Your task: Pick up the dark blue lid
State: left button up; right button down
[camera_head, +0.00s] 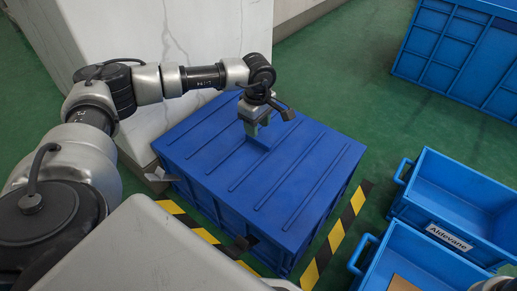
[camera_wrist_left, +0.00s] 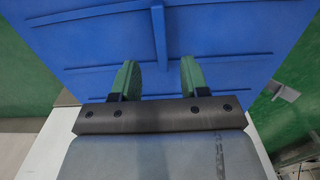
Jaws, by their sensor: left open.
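The dark blue lid (camera_head: 215,158) lies flat on a large dark blue crate (camera_head: 270,250), with raised ribs across its top and a small upright grip (camera_head: 262,142) near its middle. My left gripper (camera_head: 255,128) is over the lid at this grip, pointing down. In the left wrist view the two green fingers (camera_wrist_left: 160,75) are apart, and the lid (camera_wrist_left: 85,40) fills most of the picture. The upright grip (camera_wrist_left: 158,35) lines up with the gap between the fingers; I cannot tell whether they touch it.
Yellow-black floor tape (camera_head: 333,236) runs around the crate. Two open blue bins stand at right, one labelled Aldevane (camera_head: 449,236). A larger blue container (camera_head: 450,55) is at the far right. A pale block (camera_head: 180,30) stands behind the crate. Green floor is clear between.

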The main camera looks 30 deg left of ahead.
aim_at(258, 139)
pick_arm(q)
jog(key=f+b, duration=0.4)
jog(key=f, duration=0.1)
jog(key=shift+s+d, duration=0.1)
jog(key=shift+d, duration=0.15)
jog(key=shift+r, duration=0.1)
grip_shut()
